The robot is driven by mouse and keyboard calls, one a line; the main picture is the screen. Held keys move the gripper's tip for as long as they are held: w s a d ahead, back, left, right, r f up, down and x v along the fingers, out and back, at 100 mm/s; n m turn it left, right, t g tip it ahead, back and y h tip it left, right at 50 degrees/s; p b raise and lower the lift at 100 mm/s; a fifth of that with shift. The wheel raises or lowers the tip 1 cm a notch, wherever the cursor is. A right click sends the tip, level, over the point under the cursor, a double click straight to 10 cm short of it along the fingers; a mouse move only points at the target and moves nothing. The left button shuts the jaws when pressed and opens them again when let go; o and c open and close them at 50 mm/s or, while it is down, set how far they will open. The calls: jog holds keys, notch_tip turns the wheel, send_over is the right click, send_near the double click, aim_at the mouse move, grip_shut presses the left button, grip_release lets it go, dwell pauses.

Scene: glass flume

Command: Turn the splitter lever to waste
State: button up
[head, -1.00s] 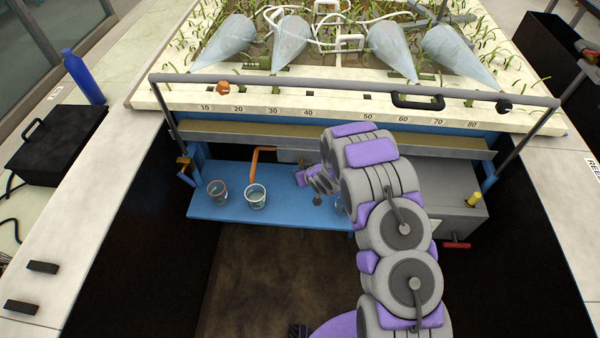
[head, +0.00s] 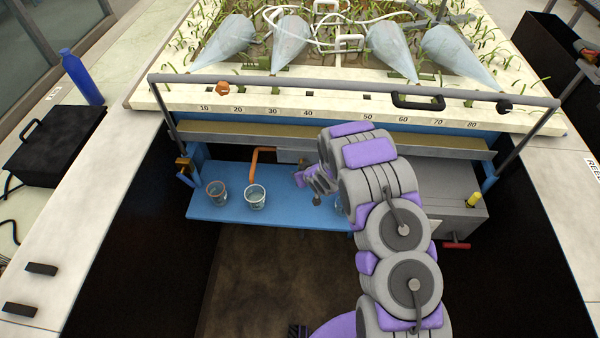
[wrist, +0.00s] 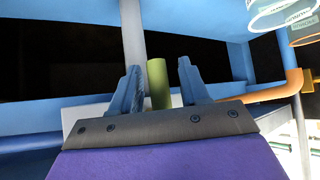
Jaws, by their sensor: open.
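In the wrist view my gripper (wrist: 158,66) is open, with its two blue fingers on either side of an olive-green cylindrical grip (wrist: 158,84). The grip looks like the splitter lever's handle, and I see a gap to the right finger. I cannot tell whether the left finger touches it. In the head view my gripper (head: 304,178) is under the flume's front edge, mostly hidden by my own arm, and the green grip is hidden there. An orange bent pipe (head: 262,152) comes down left of my gripper; it also shows at the right in the wrist view (wrist: 283,90).
Two clear cups, an orange-rimmed one (head: 216,190) and a white-rimmed one (head: 255,197), stand on the blue shelf (head: 290,212). A third cup (head: 340,205) is partly behind my arm. A grey box (head: 455,195) with a yellow knob (head: 473,199) is at right. A rail (head: 340,83) crosses above.

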jog(key=p+v, duration=0.2)
jog(key=v, duration=1.5)
jog(key=shift+p, duration=0.4)
jog(key=shift+s, duration=0.1)
